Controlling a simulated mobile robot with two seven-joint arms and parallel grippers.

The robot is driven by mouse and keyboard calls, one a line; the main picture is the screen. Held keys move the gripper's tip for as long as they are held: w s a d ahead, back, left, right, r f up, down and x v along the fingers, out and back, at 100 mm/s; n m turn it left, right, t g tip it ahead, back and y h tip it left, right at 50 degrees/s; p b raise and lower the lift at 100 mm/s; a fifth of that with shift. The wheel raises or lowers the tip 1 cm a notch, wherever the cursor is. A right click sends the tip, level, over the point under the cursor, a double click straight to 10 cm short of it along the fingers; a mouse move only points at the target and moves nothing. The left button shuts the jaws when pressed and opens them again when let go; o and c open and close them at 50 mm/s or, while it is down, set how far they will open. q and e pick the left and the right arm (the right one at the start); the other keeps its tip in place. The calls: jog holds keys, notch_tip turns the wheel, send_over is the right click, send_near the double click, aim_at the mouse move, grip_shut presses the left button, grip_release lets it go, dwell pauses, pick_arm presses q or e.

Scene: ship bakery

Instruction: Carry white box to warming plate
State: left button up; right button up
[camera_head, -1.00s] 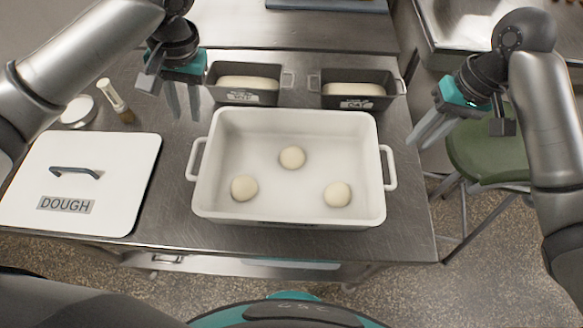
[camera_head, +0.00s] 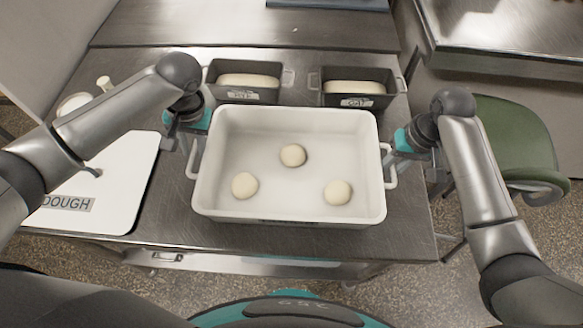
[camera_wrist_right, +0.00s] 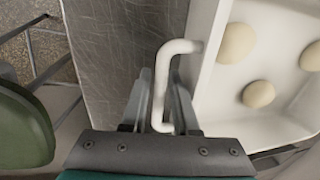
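The white box (camera_head: 290,212) is a deep white tub with a handle on each side. It stands on the steel table and holds 3 pale dough balls (camera_head: 292,155). My left gripper (camera_head: 190,150) is at the box's left handle (camera_head: 195,160); its fingers are mostly hidden, so I cannot tell its opening. My right gripper (camera_head: 407,160) is at the right handle (camera_head: 390,168). In the right wrist view, that handle (camera_wrist_right: 162,80) lies between the open fingers (camera_wrist_right: 160,100). I cannot identify a warming plate for certain.
Two dark loaf tins (camera_head: 243,93) (camera_head: 357,98) with dough stand just behind the box. A white lid marked DOUGH (camera_head: 115,195) lies left. A green stool (camera_head: 520,140) stands right of the table. A dark flat slab (camera_head: 325,3) shows at the top edge.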

pick_arm(q)
jog(key=shift+a+f, duration=0.1)
jog(key=shift+f, duration=0.6)
pick_arm(e)
jog(key=shift+a+f, duration=0.1)
jog(key=shift+f, duration=0.6)
pick_arm(q)
jog(key=shift+c, duration=0.2)
grip_shut()
pick_arm(e)
grip_shut()
pick_arm(q)
jog(key=shift+r, duration=0.1)
pick_arm(e)
jog(key=shift+r, duration=0.15)
